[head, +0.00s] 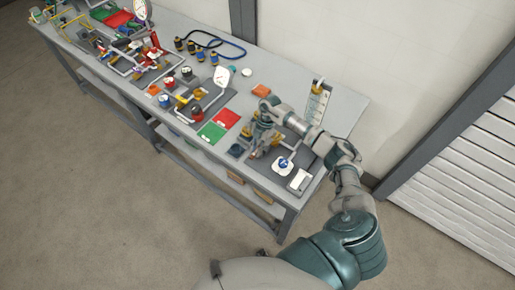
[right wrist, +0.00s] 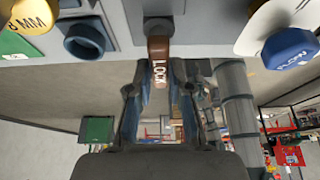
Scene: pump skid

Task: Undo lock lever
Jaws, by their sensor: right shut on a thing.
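The lock lever (right wrist: 158,48) is a brown-red bar with white LOCK lettering, at the top middle of the right wrist view. My right gripper (right wrist: 160,80) has a finger on each side of the lever's lower end and is shut on it. In the head view, my right gripper (head: 256,148) is over the near right part of the bench, and there it and the arm hide the lever. My left gripper is not in view.
Red (head: 226,119) and green (head: 211,132) plates lie left of my gripper on the bench (head: 345,100). The floor in front is clear.

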